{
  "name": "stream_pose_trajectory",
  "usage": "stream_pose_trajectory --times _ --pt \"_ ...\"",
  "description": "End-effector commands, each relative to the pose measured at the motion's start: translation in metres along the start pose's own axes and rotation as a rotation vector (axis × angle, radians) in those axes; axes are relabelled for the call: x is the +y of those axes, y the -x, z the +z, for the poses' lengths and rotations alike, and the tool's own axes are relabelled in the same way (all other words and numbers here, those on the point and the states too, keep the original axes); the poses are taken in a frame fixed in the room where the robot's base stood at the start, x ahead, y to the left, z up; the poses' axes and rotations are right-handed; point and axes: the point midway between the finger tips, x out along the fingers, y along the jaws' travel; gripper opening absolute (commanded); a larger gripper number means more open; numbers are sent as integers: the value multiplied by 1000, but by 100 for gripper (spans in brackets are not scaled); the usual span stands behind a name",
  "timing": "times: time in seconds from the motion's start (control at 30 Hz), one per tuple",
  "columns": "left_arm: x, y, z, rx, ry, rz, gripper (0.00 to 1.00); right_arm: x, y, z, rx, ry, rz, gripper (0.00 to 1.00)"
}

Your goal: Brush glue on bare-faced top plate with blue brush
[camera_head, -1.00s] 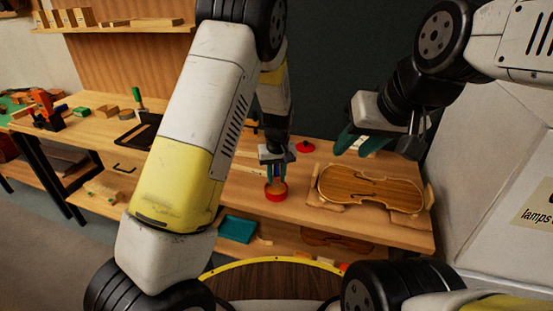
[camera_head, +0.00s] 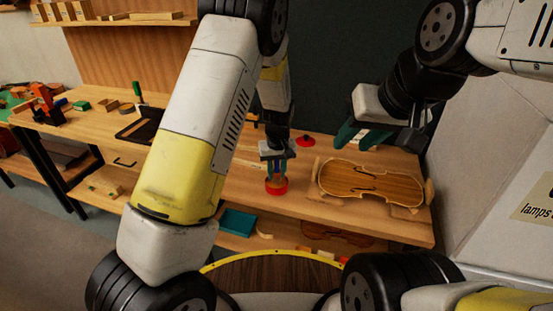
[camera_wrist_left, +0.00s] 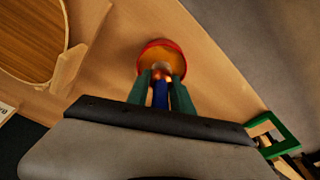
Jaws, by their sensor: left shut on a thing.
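My left gripper (camera_head: 276,170) is shut on the blue brush (camera_wrist_left: 160,94), which points down into a red glue pot (camera_head: 276,190). In the left wrist view the brush's lower end is over the amber inside of the red pot (camera_wrist_left: 160,43); how deep it reaches I cannot tell.
A red lid (camera_head: 305,141) lies on the bench behind the pot. A black tray (camera_head: 137,128) and a green-handled tool (camera_head: 137,91) are at the left. Another violin plate (camera_head: 335,238) and a teal box (camera_head: 238,222) are on the lower shelf. Bench (camera_head: 240,185) left of the pot is clear.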

Motion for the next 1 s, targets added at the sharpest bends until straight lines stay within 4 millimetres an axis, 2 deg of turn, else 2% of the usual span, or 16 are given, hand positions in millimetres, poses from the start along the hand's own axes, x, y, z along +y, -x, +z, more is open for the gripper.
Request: stream_pose_trajectory --times 1.0 --pt "0 -9 1 0 0 0 0 0 0 0 0 0 0 36"
